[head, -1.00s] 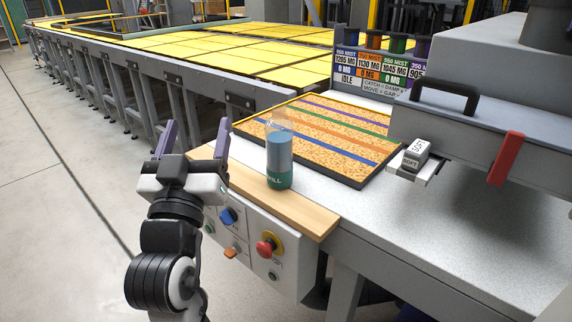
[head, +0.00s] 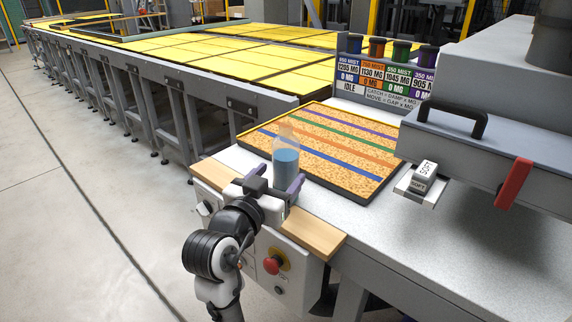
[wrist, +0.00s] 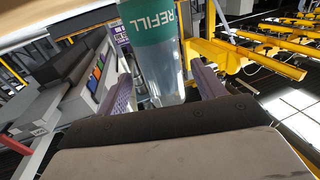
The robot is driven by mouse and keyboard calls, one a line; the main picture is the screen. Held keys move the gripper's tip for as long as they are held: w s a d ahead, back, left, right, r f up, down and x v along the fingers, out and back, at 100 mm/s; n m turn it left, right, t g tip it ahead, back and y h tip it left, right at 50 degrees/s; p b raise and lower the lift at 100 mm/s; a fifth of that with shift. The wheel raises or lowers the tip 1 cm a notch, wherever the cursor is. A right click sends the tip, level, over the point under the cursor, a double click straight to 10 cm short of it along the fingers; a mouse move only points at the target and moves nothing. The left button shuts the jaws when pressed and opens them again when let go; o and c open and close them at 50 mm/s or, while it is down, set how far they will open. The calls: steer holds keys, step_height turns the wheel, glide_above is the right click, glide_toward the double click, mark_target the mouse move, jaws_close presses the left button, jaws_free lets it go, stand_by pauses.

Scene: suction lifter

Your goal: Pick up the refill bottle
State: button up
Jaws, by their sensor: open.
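The refill bottle (head: 286,165) is clear with blue liquid and stands upright on the wooden ledge at the front of the bench. Its green label reading REFILL shows in the wrist view (wrist: 155,40). My gripper (head: 278,181) is open at the bottle's lower part, with one purple finger on each side. The wrist view also shows my gripper (wrist: 163,88) with the bottle between the fingers; I cannot tell whether they touch it. My gripper hides the bottle's base in the head view.
A striped cork-like mat (head: 330,150) lies behind the bottle. A control panel with a red button (head: 273,264) is below the ledge (head: 310,234). A grey machine with a black handle (head: 452,115) stands at right.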

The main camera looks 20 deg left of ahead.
steer(key=shift+w+d+r+p, duration=0.1)
steer(key=shift+w+p, duration=0.45)
steer(key=shift+w, duration=0.95)
steer(key=shift+w+d+p, duration=0.1)
steer(key=shift+w+p, duration=0.4)
steer(key=shift+w, duration=1)
steer(key=c, duration=1.3)
steer(key=shift+r, duration=0.2)
